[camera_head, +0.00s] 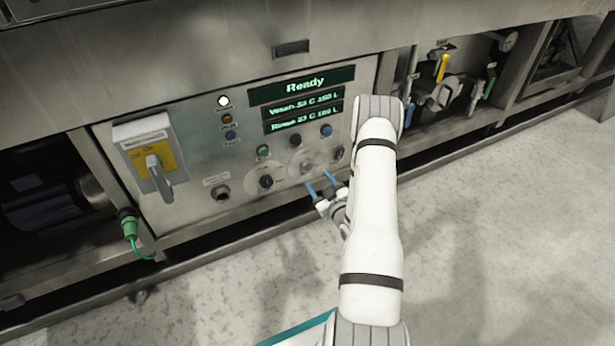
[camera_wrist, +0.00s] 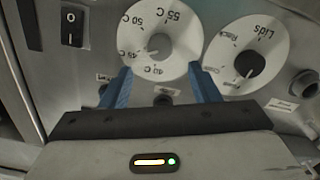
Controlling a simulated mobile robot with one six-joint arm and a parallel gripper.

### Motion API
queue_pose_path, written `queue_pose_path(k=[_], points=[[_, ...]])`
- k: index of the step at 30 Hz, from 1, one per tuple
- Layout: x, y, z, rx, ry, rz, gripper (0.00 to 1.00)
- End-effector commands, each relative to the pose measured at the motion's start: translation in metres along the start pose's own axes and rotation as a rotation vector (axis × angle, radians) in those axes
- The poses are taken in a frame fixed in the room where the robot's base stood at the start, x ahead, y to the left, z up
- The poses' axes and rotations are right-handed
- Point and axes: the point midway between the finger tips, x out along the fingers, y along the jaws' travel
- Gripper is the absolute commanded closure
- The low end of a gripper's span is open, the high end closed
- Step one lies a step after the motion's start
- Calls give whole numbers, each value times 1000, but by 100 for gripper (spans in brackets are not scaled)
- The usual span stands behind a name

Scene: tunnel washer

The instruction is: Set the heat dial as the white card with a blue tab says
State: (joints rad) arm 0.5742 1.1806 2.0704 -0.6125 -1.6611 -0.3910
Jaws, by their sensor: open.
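The heat dial is a pale round plate with a grey knob (camera_wrist: 159,43), marked 40 C, 45 C, 50 C and 55 C, upside down in the wrist view. A pale line from the knob seems to point near 45 C, but I cannot tell surely. In the head view the dial (camera_head: 306,164) sits low on the panel. My gripper (camera_head: 319,182) is open, its two blue fingers in front of and just below the dial. In the wrist view the open fingers (camera_wrist: 160,74) reach toward the dial's lower edge, with nothing between them. I see no white card with a blue tab.
Another dial (camera_wrist: 250,66) with a black knob, marked Lids among others, stands beside it. A rocker switch (camera_wrist: 72,26) is on the other side. A display (camera_head: 302,85) reads Ready. A yellow-plated main switch (camera_head: 155,165) juts out left. Open floor lies in front.

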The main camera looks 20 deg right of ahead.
Motion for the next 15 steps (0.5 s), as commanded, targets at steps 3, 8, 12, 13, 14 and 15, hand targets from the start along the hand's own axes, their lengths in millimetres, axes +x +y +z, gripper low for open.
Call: queue_pose_path(k=[3, 8, 12, 13, 14, 15], points=[[17, -2, 0, -2, 6, -2, 44], [43, -2, 1, -2, 5, -2, 44], [61, -1, 1, 0, 3, -2, 44], [64, -1, 1, 0, 2, -2, 44], [67, -1, 1, 0, 2, -1, 44], [69, 0, 0, 0, 2, 0, 44]])
